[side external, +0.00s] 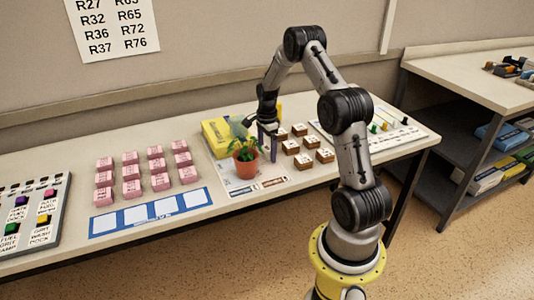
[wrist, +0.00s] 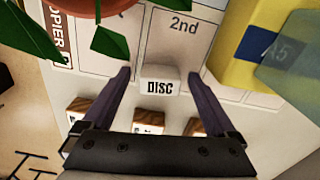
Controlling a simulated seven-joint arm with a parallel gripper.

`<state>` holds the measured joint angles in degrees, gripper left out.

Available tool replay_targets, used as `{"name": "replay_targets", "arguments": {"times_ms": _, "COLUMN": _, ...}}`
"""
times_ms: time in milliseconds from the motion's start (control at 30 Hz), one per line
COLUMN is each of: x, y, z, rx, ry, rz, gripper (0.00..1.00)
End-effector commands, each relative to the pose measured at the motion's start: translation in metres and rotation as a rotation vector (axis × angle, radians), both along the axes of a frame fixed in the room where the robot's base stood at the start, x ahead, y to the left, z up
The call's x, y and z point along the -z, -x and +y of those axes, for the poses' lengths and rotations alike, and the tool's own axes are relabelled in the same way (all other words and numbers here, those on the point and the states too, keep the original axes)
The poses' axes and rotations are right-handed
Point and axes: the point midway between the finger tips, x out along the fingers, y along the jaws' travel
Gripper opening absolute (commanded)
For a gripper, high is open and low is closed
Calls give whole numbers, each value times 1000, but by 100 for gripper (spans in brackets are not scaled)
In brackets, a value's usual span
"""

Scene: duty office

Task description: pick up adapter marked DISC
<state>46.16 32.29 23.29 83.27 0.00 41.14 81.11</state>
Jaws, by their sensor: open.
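The adapter marked DISC (wrist: 160,79) is a small pale block with black letters on its front face. In the wrist view it stands on a printed sheet, between the tips of my gripper (wrist: 160,75). The dark fingers are open, one on each side of it, with a gap showing on both sides. In the side view my gripper (side external: 267,143) points down just behind and right of a potted plant. I cannot make out the adapter there.
The potted plant (side external: 245,168) stands close to my gripper, and its leaves (wrist: 110,43) reach near the left finger. A yellow box (wrist: 245,45) is on the other side. Several wooden blocks (side external: 290,147) stand to the right; pink blocks (side external: 160,182) stand to the left.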

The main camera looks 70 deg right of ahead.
Motion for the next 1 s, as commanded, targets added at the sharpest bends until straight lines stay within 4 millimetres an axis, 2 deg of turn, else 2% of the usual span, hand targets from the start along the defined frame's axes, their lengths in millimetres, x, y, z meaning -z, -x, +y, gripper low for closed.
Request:
{"name": "replay_targets", "arguments": {"times_ms": 67, "x": 0, "y": 0, "z": 0, "rx": 0, "ry": 0, "rz": 0, "gripper": 92}}
{"name": "replay_targets", "arguments": {"times_ms": 567, "x": -1, "y": 0, "z": 0, "rx": 0, "ry": 0, "rz": 0, "gripper": 4}}
{"name": "replay_targets", "arguments": {"times_ms": 867, "x": -3, "y": 0, "z": 0, "rx": 0, "ry": 1, "rz": -1, "gripper": 4}}
{"name": "replay_targets", "arguments": {"times_ms": 1000, "x": -11, "y": 0, "z": -1, "rx": 0, "ry": 1, "rz": -2, "gripper": 4}}
